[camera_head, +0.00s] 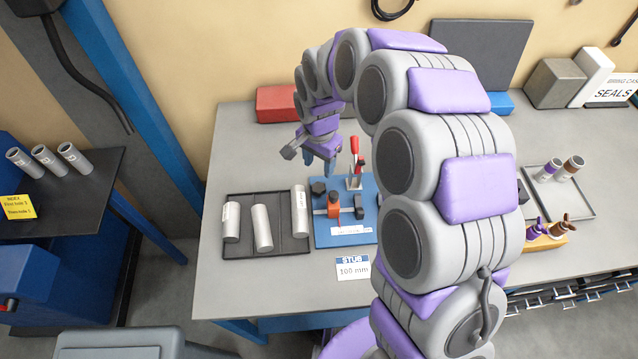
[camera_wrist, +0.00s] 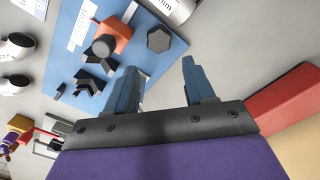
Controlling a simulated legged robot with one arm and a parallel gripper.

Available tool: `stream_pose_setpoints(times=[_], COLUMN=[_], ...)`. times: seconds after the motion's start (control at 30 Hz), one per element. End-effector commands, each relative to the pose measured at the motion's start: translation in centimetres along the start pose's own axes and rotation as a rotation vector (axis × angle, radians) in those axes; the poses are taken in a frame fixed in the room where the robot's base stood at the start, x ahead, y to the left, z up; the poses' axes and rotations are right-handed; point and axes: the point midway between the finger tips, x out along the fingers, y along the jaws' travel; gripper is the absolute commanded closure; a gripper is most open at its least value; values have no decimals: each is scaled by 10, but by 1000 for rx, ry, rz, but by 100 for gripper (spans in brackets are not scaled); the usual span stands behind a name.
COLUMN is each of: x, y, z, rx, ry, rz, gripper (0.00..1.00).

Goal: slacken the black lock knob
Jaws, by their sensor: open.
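The blue fixture plate (camera_head: 324,236) lies on the bench and also shows in the wrist view (camera_wrist: 65,75). A black lobed knob (camera_head: 318,187) sits near its back left corner; in the wrist view this knob (camera_wrist: 159,40) is just beyond the fingertips. An orange block (camera_head: 333,200) stands on the plate, with a round dark knob (camera_wrist: 104,46) beside it in the wrist view. I cannot tell which is the lock knob. My gripper (camera_head: 320,158) is above the plate's back edge. Its blue fingers (camera_wrist: 159,66) are apart, with nothing between them.
A red-handled clamp (camera_head: 355,160) rises at the plate's back right, close to my gripper. A dark tray (camera_head: 285,251) with three grey cylinders lies left of the plate. A red box (camera_head: 275,104) stands behind. The bench front left (camera_head: 225,285) is clear.

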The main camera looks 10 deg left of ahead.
Motion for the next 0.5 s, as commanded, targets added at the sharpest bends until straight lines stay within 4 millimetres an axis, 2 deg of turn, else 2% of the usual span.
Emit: stream_pose_setpoints(times=[0.03,0.3,0.5], x=[12,63,88], y=[1,0,1], z=[1,0,0], rx=[-1,0,0], ry=[-3,-1,-2], rz=[4,-1,2], gripper=[46,46,46])
